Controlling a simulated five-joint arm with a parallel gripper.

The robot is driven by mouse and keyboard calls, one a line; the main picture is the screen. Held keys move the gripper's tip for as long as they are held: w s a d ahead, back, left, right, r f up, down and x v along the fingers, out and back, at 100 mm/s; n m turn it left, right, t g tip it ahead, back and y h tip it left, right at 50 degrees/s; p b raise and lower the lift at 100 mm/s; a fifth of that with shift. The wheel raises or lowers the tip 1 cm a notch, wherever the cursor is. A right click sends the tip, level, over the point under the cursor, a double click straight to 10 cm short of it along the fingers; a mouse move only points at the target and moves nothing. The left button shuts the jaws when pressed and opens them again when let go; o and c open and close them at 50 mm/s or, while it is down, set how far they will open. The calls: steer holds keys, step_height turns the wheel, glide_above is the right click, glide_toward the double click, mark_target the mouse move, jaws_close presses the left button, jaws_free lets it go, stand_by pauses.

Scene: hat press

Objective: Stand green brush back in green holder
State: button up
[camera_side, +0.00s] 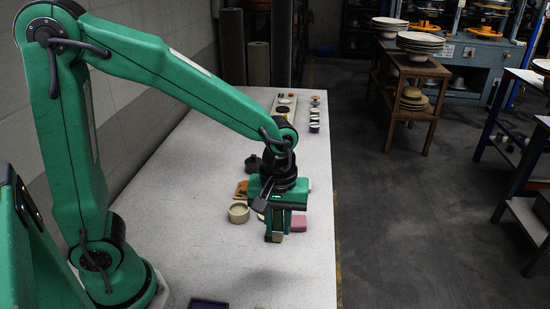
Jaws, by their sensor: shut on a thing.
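My gripper (276,238) points down over the front right part of the pale table. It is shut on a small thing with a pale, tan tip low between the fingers. The view is too small to tell whether this is the green brush. I cannot pick out the green holder; my green gripper and wrist cover part of the table there. The gripper is right of a round beige cup (238,213) and close to a pink block (299,223).
The pale table (190,190) has its right edge close to my gripper. A dark pot (253,164) and an orange-brown item (241,190) lie behind. A purple tray (208,304) is at the front. The table's left side is clear.

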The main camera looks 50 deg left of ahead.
steer(key=w+a+f, duration=0.2)
steer(key=a, duration=0.1)
steer(key=w+a+f, duration=0.2)
steer(key=a, duration=0.1)
steer(key=w+a+f, duration=0.1)
steer(key=a+f, duration=0.1)
steer(key=a, duration=0.1)
steer(key=shift+w+f, duration=0.2)
steer(key=shift+w, duration=0.2)
steer(key=shift+f, duration=2)
steer(key=shift+f, duration=0.15)
steer(key=o, duration=0.9)
step_height(320, 180, up, 12)
steer(key=shift+r, duration=0.2)
